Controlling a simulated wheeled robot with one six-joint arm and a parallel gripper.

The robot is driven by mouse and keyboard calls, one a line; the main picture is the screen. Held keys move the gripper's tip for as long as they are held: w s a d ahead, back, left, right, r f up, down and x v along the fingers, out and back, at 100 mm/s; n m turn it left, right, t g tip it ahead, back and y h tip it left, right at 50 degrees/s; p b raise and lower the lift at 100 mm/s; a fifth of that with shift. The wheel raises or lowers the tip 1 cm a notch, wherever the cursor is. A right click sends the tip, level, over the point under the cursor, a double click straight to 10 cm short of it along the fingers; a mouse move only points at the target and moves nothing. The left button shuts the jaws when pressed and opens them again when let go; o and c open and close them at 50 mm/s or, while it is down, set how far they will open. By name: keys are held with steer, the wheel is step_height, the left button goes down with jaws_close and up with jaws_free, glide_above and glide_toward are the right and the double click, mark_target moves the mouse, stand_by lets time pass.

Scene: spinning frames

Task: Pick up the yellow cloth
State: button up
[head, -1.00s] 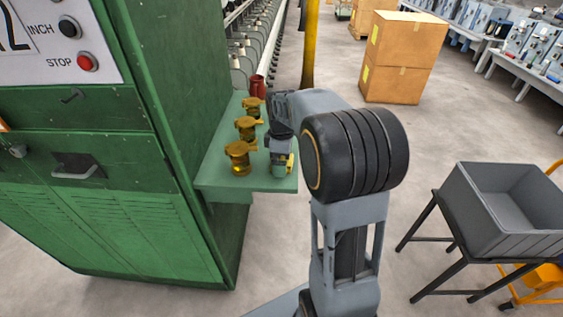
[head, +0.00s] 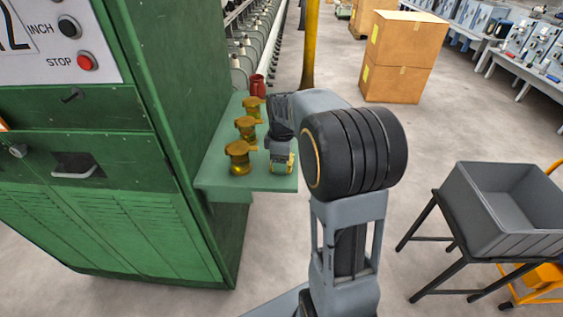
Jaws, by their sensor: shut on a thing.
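A green shelf (head: 225,182) juts from the side of the green machine. My gripper (head: 281,168) is low over the front right corner of the shelf, pointing down. It is shut on the yellow cloth (head: 291,160), of which only a small yellow patch shows beside the fingers. My own arm and fingers hide the rest of the cloth. I cannot tell whether the cloth still touches the shelf.
Several brass oilers or fittings (head: 239,157) stand in a row on the shelf, left of my gripper. A red pot (head: 257,86) stands at the shelf's back. A grey bin (head: 505,205) on a black stand is at right. Cardboard boxes (head: 402,55) stand behind; the floor between is clear.

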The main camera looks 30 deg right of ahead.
steer(key=shift+r, duration=0.1)
steer(key=shift+r, duration=0.5)
steer(key=s+a+r+b, duration=0.2)
steer(key=s+a+r, duration=0.7)
steer(key=a+r, duration=0.1)
steer(key=shift+s+r, duration=0.4)
steer(key=shift+r, duration=0.5)
